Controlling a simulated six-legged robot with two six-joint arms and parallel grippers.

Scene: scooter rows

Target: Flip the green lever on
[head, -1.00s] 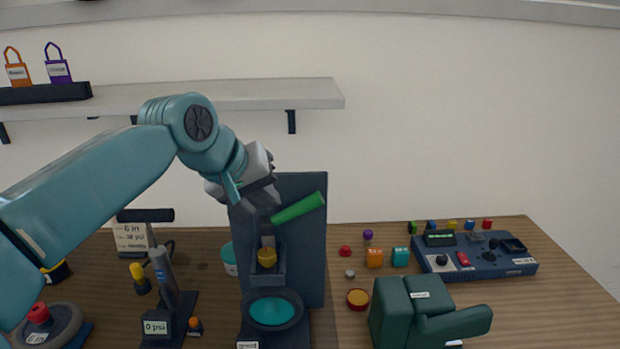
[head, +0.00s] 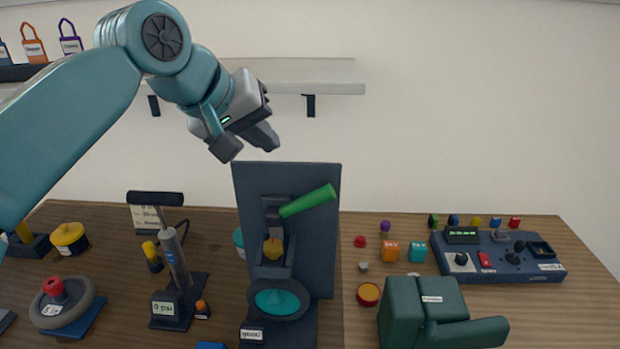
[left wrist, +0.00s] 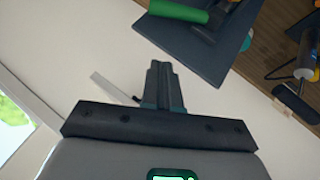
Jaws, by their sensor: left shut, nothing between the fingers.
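The green lever (head: 308,201) sticks out from a dark upright panel (head: 318,245), slanting up to the right. In the left wrist view the lever (left wrist: 178,10) shows at the top edge, beside the dark panel (left wrist: 205,60). My left gripper (head: 246,142) hangs above and left of the lever, over the panel's top edge, apart from both. It is shut and empty; its closed fingers (left wrist: 162,80) show in the left wrist view against the wall. My right gripper is not in view.
A green chair-like block (head: 405,310) stands right of the panel, with a control box (head: 500,262) behind it. A pump with a gauge (head: 175,260) and a wheel (head: 62,303) stand left. A shelf (head: 330,88) runs along the wall above.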

